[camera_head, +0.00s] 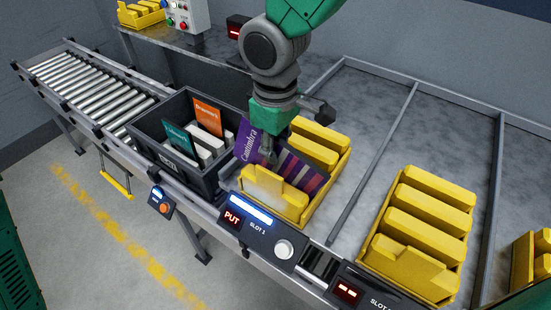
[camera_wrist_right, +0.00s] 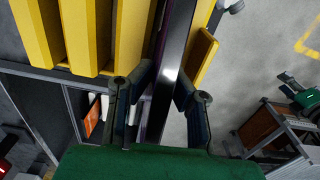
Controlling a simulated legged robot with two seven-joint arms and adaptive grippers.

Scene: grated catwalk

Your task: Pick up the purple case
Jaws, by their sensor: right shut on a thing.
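The purple case (camera_head: 294,168), with a name on its left part and dark stripes on its right, is in the head view at the yellow divided bin (camera_head: 277,206) of slot 1. My right gripper (camera_head: 267,153) comes down from above and is shut on the case near its upper edge. In the right wrist view the case (camera_wrist_right: 178,48) shows edge-on between the two fingers of the gripper (camera_wrist_right: 161,82), with yellow dividers on both sides. The case's lower part is hidden by the bin's front divider. My left gripper is not in view.
A dark tote (camera_head: 206,187) with an orange case (camera_head: 207,115), a teal case (camera_head: 178,136) and pale items stands left of the bin. A "PUT" panel (camera_head: 258,230) is in front. Another yellow bin (camera_head: 405,265) stands right, past a metal rail. A roller conveyor (camera_head: 95,92) runs left.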

